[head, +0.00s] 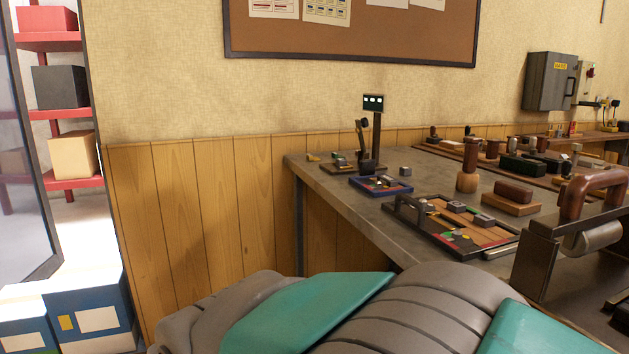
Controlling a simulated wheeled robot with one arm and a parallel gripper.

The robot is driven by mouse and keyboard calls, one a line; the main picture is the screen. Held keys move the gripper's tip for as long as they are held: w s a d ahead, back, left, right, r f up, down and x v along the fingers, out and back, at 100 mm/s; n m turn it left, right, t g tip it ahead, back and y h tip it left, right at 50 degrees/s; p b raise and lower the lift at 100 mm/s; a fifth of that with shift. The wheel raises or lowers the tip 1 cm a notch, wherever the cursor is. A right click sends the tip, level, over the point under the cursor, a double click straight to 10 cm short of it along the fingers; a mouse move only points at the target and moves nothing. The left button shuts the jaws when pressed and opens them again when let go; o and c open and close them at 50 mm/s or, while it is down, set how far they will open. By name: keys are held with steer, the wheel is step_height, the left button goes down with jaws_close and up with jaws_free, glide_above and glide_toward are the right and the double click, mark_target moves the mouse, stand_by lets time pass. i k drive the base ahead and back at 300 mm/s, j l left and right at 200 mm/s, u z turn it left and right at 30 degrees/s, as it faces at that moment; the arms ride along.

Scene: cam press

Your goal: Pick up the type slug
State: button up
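Small grey metal blocks that could be type slugs show in the head view; I cannot tell which one is the type slug. One grey block (405,171) sits alone on the workbench, behind the blue tray. Two more, a left block (456,207) and a right block (484,220), lie in the dark-framed wooden tray (428,238). My gripper is out of view. Only grey and teal parts, likely of my own arm, fill the bottom of the picture, in front of the bench.
The grey workbench (345,196) has its left corner near the wall. A blue tray (381,186) of small parts, a small stand press (364,145), wood-handled stamps (468,165) and a large roller (592,238) stand on it. A red shelf (60,115) is at far left.

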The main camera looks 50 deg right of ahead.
mark_target(391, 182)
steer(key=z, duration=1.85)
steer(key=k+j, duration=0.1)
steer(key=j, duration=0.35)
steer(key=j+z, duration=0.15)
steer(key=j, duration=0.25)
steer(key=k, duration=0.05)
